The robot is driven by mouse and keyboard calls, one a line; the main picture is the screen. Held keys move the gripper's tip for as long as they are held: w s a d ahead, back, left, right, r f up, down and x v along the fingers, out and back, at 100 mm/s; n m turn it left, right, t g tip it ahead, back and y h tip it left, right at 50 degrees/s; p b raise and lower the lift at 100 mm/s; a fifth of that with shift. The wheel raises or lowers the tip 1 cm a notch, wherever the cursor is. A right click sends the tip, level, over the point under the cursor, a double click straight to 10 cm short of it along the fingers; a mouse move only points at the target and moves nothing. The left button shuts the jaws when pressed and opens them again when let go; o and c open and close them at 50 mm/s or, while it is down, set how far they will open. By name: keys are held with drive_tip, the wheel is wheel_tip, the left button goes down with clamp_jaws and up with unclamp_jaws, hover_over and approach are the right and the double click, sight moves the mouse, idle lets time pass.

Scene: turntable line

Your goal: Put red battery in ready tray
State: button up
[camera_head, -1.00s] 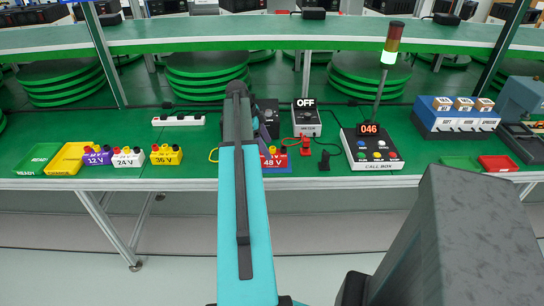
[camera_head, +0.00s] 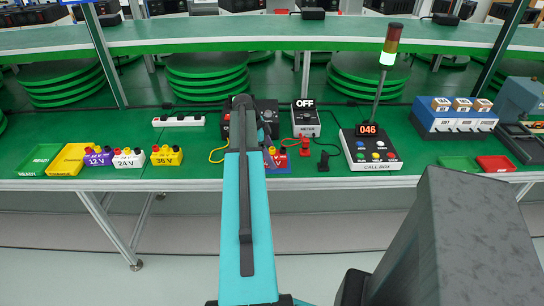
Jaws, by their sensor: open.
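The green ready tray (camera_head: 40,158) lies flat at the far left of the bench and looks empty. My gripper (camera_head: 267,136) is mostly hidden behind my teal arm link. The little that shows is just behind and above the red battery. It is open, and its fingertips cannot be made out.
A yellow tray (camera_head: 71,158) and purple (camera_head: 98,156), white (camera_head: 129,159) and yellow (camera_head: 167,156) batteries stand between the ready tray and my arm. A meter (camera_head: 306,119), its red clip and a call box (camera_head: 370,150) with a tall lamp stand to the right.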

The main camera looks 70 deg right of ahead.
drive_tip(key=shift+s+d+f, duration=0.1)
drive_tip(key=shift+s+f, duration=0.1)
drive_tip(key=shift+f, duration=0.25)
drive_tip(key=c, duration=1.8)
drive_tip(key=shift+r, duration=0.15)
drive_tip(key=shift+r+b, duration=0.45)
drive_tip(key=shift+r, duration=1.25)
drive_tip(key=shift+w+a+r+b, duration=0.25)
drive_tip(key=shift+w+a+b, duration=0.35)
drive_tip(key=shift+a, duration=2)
drive_tip(key=shift+w+a+r+b, duration=0.3)
drive_tip(key=shift+w+a, duration=0.5)
drive_tip(key=shift+a, duration=1.75)
drive_tip(key=shift+w+a+r+b, duration=0.15)
drive_tip(key=shift+w+a+b, duration=0.5)
drive_tip(key=shift+a, duration=1.95)
